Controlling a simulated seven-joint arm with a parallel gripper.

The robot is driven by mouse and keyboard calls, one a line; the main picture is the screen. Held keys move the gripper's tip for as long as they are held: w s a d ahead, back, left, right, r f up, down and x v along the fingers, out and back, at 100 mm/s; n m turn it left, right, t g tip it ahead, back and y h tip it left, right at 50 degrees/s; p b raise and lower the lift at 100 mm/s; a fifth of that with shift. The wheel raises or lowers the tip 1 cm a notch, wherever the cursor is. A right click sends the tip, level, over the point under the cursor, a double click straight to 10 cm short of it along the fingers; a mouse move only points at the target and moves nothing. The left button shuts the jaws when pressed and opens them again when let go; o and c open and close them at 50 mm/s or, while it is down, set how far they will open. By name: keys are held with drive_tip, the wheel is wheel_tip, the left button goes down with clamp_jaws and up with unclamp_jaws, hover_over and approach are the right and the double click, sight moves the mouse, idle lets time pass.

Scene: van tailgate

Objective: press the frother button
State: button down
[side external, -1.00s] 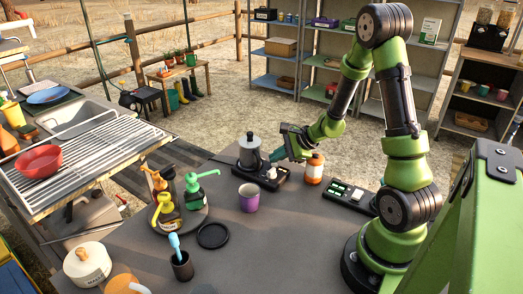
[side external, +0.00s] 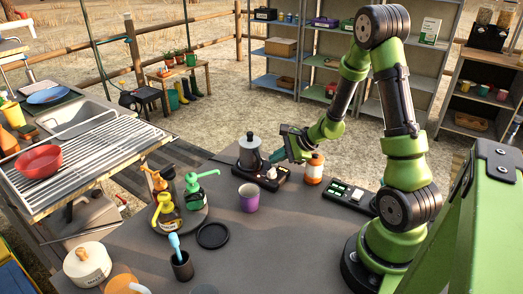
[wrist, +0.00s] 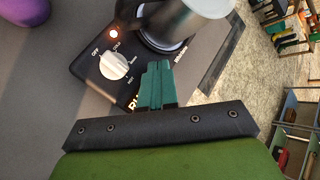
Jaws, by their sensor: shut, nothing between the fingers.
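The frother has a black base (side external: 285,181) with a grey metal jug (side external: 250,152) and a white dial (side external: 271,173). In the wrist view the black base (wrist: 88,66) carries the white dial (wrist: 114,65), marked with OFF and heat settings. A small lamp (wrist: 113,34) glows near the dial. The jug (wrist: 185,22) stands behind the fingers. My gripper (side external: 273,158) has teal fingers, shut and empty, close over the base beside the jug. In the wrist view my gripper (wrist: 158,66) points at the base right of the dial. I cannot make out a separate button; the fingers cover part of the base.
An orange and white bottle (side external: 314,168) stands close right of the frother. A purple cup (side external: 248,201) stands in front, and a panel with green keys (side external: 346,194) lies to the right. Pump bottles (side external: 194,190) stand on a round tray at the left.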

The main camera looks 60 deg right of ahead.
sight(277, 166)
drive_tip(key=shift+r, duration=0.7)
drive_tip(key=shift+r, duration=2.5)
drive_tip(key=shift+s+a+f, duration=0.2)
drive_tip(key=shift+s+a, duration=0.05)
drive_tip(key=s+a+r+n+g, duration=0.1)
drive_tip(key=s+a+r+n, duration=0.5)
drive_tip(key=a+n, duration=0.3)
drive_tip(key=s+a+r+n, duration=0.7)
drive_tip(key=a+r+n, duration=0.2)
drive_tip(key=a+n, duration=0.1)
drive_tip(key=shift+a+n+g, duration=0.3)
drive_tip(key=shift+n+g, duration=0.1)
drive_tip(key=shift+n, duration=0.4)
